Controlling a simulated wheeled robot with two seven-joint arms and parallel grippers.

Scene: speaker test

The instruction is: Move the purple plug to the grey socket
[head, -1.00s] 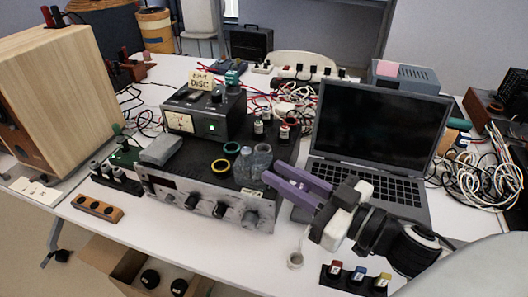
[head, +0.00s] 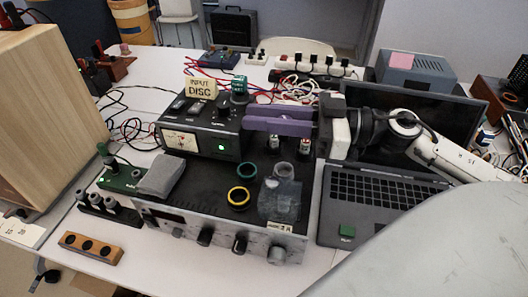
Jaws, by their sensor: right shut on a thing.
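My right gripper (head: 245,118) comes in from the right in the head view, with long purple fingers pointing left. It is shut above the back of the black amplifier, just right of the small black meter box. The fingers hide most of what they hold. I take it for the purple plug, as no loose purple thing shows elsewhere, but its outline does not stand out. I cannot single out the grey socket. My left gripper is out of view.
A laptop (head: 370,200) stands at right, a wooden cabinet (head: 45,115) at left, a power strip (head: 318,66) and cables behind.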

